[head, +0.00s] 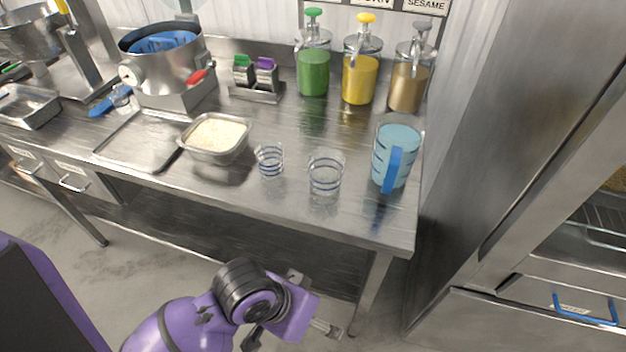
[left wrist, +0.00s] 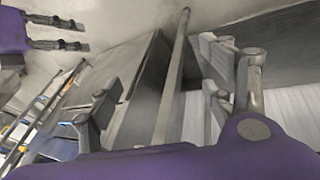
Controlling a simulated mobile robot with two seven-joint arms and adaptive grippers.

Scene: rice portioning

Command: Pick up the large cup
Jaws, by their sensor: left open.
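Two clear cups with dark blue bands stand upright near the table's front edge in the head view. The large cup (head: 325,174) is the right one and looks empty. The small cup (head: 270,161) stands to its left, apart from it. My left gripper (head: 290,337) is below and in front of the table edge, away from both cups. It is open and empty; its spread fingers also show in the left wrist view (left wrist: 160,92). My right gripper (left wrist: 62,33) shows at the upper left of the left wrist view, its fingers apart and empty. No cup can be made out there.
A blue measuring jug (head: 398,145) stands close right of the large cup. A metal pan of rice (head: 216,137) is to the left, beside a flat tray (head: 137,143). Green, yellow and brown pump bottles (head: 359,80) stand behind. The steel table (head: 340,226) is bare before the cups.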

